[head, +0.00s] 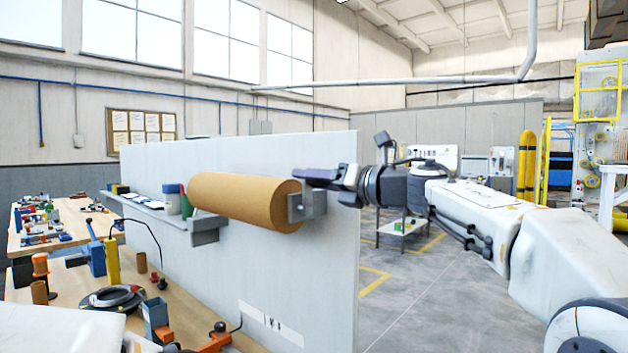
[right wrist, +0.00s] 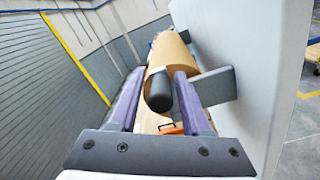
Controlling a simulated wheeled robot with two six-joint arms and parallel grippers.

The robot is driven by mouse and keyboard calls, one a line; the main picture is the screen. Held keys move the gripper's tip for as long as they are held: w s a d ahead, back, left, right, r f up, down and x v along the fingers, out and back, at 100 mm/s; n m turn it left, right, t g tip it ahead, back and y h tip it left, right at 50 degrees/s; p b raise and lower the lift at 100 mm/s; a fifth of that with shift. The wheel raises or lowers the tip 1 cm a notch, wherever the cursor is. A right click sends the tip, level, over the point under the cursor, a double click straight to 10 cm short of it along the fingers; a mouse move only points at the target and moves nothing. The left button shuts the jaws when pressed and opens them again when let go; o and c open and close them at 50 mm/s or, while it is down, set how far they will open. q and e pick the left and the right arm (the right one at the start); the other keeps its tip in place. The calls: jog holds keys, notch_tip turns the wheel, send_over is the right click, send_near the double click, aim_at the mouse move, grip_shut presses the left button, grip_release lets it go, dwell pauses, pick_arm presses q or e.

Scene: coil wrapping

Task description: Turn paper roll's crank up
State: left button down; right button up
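The brown paper roll (head: 240,200) lies level on grey brackets on a white upright panel (head: 300,262). A grey bracket (head: 307,205) holds its near end. In the right wrist view the roll (right wrist: 168,52) lies straight ahead. A dark rounded crank handle (right wrist: 160,92) points toward the camera in front of the roll's end. My right gripper (head: 318,177) is at the roll's near end. Its purple fingers (right wrist: 158,90) are open, one on either side of the handle, with a gap visible on the left. The crank's arm is hidden in the head view. My left gripper is out of view.
The panel stands close beside my right gripper. A wooden bench (head: 190,300) below the roll holds several tools, and a second bench (head: 70,222) lies further left. A bracket plate (right wrist: 213,87) sticks out beside the right finger.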

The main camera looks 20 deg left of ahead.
jog(key=shift+s, duration=0.1)
jog(key=shift+d+f, duration=0.1)
jog(key=shift+d, duration=0.25)
jog(key=shift+b+v, duration=1.95)
jog(key=shift+v, duration=2.9)
